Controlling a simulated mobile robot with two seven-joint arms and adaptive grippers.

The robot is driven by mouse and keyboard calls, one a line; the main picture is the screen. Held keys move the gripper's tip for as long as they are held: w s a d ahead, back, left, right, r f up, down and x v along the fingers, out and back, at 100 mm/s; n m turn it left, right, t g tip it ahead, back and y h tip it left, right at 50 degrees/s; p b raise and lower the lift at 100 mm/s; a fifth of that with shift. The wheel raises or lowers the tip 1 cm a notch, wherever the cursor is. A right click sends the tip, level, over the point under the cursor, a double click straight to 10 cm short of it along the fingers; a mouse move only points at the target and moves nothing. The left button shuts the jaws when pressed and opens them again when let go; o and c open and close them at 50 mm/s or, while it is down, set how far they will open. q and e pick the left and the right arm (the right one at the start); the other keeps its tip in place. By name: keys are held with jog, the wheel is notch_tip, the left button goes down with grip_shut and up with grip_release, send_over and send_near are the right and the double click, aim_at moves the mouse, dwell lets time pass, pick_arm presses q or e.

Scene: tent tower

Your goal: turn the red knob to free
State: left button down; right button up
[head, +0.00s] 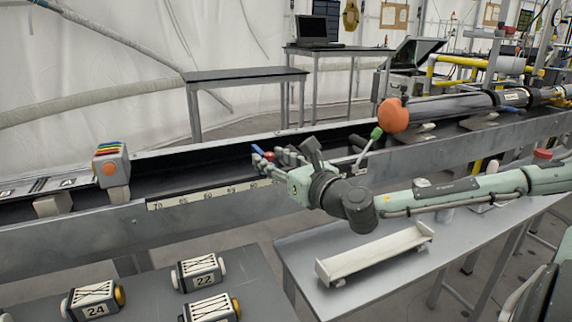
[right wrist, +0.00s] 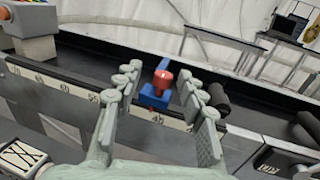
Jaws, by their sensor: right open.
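The red knob (right wrist: 163,78) sits on a blue piece (right wrist: 152,99) at the edge of the long trough, above a numbered scale. In the right wrist view the knob shows between the two fingers of my right gripper (right wrist: 158,84), which is open and apart from it on both sides. In the head view the knob (head: 269,156) is small and partly hidden by the fingers of my right gripper (head: 277,158). Which way the knob is set cannot be told. My left gripper is not in view.
A grey block with an orange button (head: 109,168) stands on the trough to the left. A white tray (head: 375,253) lies on the front table, and numbered boxes (head: 200,272) stand at lower left.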

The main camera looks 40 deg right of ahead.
jog(key=s, duration=0.7)
jog(key=shift+d, duration=0.1)
dwell(0.5)
